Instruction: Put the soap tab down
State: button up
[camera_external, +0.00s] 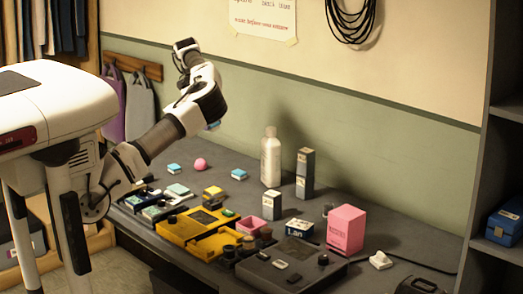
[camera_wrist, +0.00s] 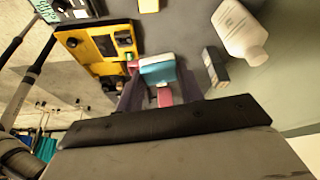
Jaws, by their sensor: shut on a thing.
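The soap tab (camera_wrist: 158,69) is a small block, light blue with a white edge, held between the two dark fingers of my gripper (camera_wrist: 158,84) in the wrist view. In the external view a bit of the blue tab (camera_external: 213,125) shows below my gripper (camera_external: 211,119), high above the grey bench. My gripper is shut on the tab, and nothing touches the tab from below. Two similar blue-topped blocks lie on the bench, one at the left (camera_external: 174,168) and one nearer the wall (camera_external: 239,174).
A pink ball (camera_external: 200,164), a white bottle (camera_external: 270,158) and a tall dark box (camera_external: 305,174) stand toward the wall. A yellow case (camera_external: 187,230), a dark device (camera_external: 283,268) and a pink box (camera_external: 346,229) crowd the front. Bare bench shows around the ball.

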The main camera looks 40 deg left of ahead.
aim_at(216, 191)
jog(key=shift+s+d+r+m+g, duration=0.15)
jog(key=shift+d+r+m, duration=0.05)
jog(key=shift+r+m, duration=0.25)
jog(key=shift+s+d+r+m+g, duration=0.15)
jog(key=shift+r+m, duration=0.2)
jog(key=shift+m, duration=0.1)
jog(key=shift+d+f, duration=0.1)
jog(key=shift+f, duration=0.1)
notch_tip(216, 191, down, 19)
jog(key=p, duration=0.3)
jog(key=shift+f+p, duration=0.2)
jog(key=shift+p, duration=0.2)
jog(key=shift+f, duration=0.1)
jog(key=o, duration=0.9)
jog(key=shift+o, duration=0.2)
jog(key=b+v, duration=0.3)
jog(key=v, duration=0.9)
